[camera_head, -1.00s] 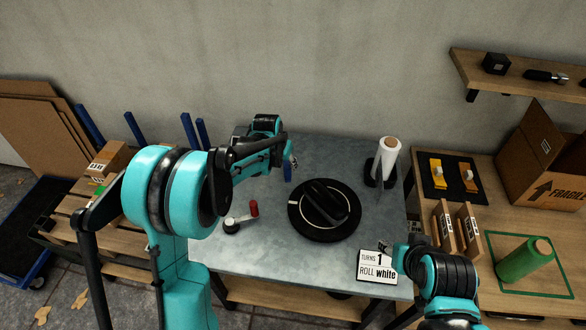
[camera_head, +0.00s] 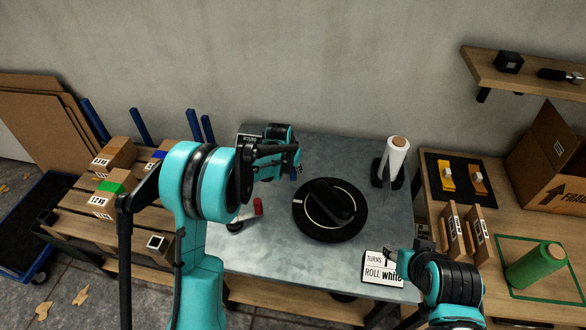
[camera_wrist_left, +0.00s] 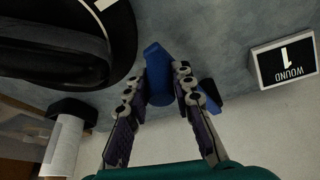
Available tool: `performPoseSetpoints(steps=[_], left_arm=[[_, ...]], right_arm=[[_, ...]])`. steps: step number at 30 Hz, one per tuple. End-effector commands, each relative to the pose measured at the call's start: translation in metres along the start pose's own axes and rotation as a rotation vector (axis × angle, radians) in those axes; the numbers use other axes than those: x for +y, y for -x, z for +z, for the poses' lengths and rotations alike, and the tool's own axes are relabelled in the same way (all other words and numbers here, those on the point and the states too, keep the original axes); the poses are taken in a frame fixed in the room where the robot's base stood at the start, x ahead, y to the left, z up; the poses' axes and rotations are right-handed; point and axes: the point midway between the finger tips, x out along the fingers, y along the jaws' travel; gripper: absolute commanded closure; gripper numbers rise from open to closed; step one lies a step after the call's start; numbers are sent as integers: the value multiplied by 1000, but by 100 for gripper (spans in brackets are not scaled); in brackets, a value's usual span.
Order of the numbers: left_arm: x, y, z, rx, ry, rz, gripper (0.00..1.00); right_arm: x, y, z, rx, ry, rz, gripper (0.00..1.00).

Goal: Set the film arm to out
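The film arm appears to be the blue piece (camera_wrist_left: 158,75) between my left fingertips in the left wrist view. In the head view only a small blue bit (camera_head: 293,174) shows under the left gripper (camera_head: 297,156). In the wrist view the left gripper (camera_wrist_left: 161,88) looks open, with a finger on each side of the blue piece; I cannot tell if they touch it. Another blue part (camera_wrist_left: 208,88) shows behind one finger. The black turntable (camera_head: 350,226) lies beside it. My right arm is at the lower right; its fingers are not clear.
A white film roll (camera_head: 397,155) stands at the table's back right. A red-handled crank (camera_head: 258,206) is left of the turntable. A "WOUND 1" sign (camera_wrist_left: 284,61) stands near the blue piece.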

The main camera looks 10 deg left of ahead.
Motion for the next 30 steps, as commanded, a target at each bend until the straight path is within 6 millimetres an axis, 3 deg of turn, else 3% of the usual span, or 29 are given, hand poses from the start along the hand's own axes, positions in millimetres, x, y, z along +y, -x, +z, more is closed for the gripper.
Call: performPoseSetpoints(steps=[8,14,30], left_arm=[[-2,0,1,0,-5,3,100],[-15,2,6,0,-58,25,100],[-98,9,22,0,-412,172,100]], right_arm=[[0,0,0,0,0,0,55],[0,0,0,0,0,0,55],[0,3,-2,0,0,0,55]])
